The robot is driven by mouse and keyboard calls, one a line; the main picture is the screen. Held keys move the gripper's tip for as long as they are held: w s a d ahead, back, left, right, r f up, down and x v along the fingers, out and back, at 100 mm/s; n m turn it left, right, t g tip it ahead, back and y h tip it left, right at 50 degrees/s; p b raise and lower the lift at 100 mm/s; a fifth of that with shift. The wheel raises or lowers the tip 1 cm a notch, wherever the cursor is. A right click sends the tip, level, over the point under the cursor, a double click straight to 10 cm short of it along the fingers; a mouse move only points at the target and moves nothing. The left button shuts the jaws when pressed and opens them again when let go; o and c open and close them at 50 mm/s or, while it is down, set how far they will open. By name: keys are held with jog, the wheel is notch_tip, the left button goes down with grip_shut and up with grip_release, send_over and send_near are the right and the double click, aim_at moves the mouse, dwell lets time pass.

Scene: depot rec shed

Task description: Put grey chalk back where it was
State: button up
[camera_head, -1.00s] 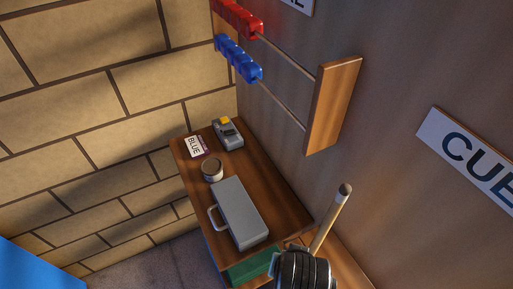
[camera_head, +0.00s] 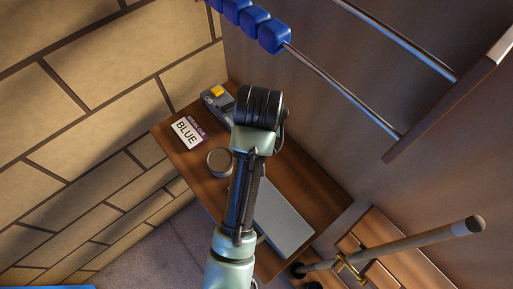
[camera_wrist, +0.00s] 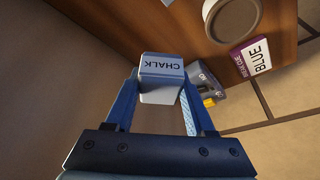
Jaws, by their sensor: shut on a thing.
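The grey chalk (camera_wrist: 160,95) is a small pale cube with an upside-down CHALK label on one face. In the wrist view my gripper (camera_wrist: 160,80) is shut on it, with one blue finger on each side. The wooden cabinet top lies beyond the chalk; I cannot tell how far off it is. In the head view my arm reaches over the cabinet top (camera_head: 315,192) and hides the gripper and the chalk.
A rail with blue beads (camera_head: 273,36) hangs above. A cue (camera_head: 425,238) leans at right.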

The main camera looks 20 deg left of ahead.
jog(key=shift+w+a+r, duration=0.1)
jog(key=shift+w+a, duration=0.4)
jog(key=shift+w, duration=0.35)
notch_tip(320, 180, down, 10)
jog(key=shift+r, duration=0.25)
jog(key=shift+f, duration=0.2)
jog(key=o, duration=1.2)
jog(key=shift+r, duration=0.1)
jog(key=v, duration=1.2)
jog(key=shift+s+p, duration=0.1)
jog(key=shift+p, duration=0.2)
